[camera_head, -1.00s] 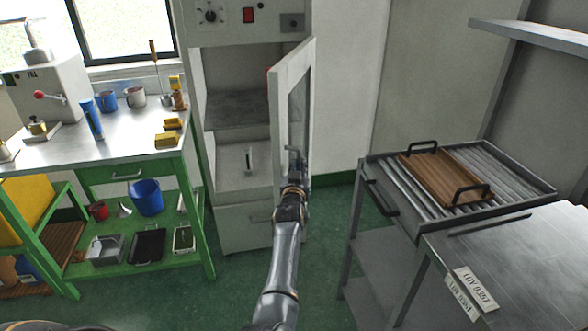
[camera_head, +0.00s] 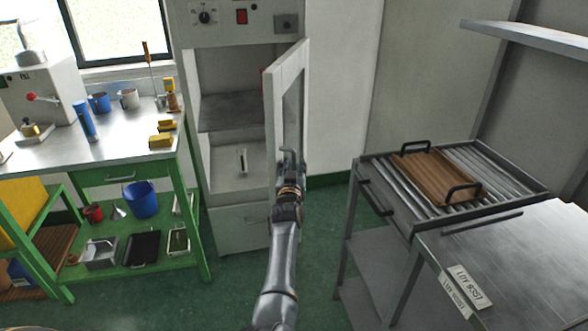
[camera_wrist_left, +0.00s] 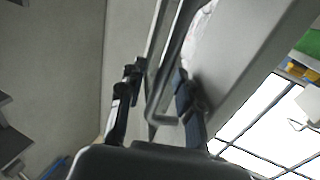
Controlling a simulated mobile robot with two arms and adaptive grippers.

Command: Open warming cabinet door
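The white warming cabinet (camera_head: 238,215) stands in the middle of the head view. Its door (camera_head: 270,115), with a window, is swung wide open toward me, and the grey interior shows. My left gripper (camera_head: 290,172) is at the door's lower free edge, at the metal handle (camera_wrist_left: 157,110). In the left wrist view its fingers (camera_wrist_left: 158,92) are apart, one on each side of the handle bar. A gap shows on the left; contact on the right is unclear. My right gripper is not in view.
A green workbench (camera_head: 110,150) with cups, yellow blocks and a blue bucket (camera_head: 140,199) stands left of the cabinet. At right, a roller table (camera_head: 400,212) bears a wooden tray (camera_head: 425,172). Green floor (camera_head: 325,215) is clear between door and roller table.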

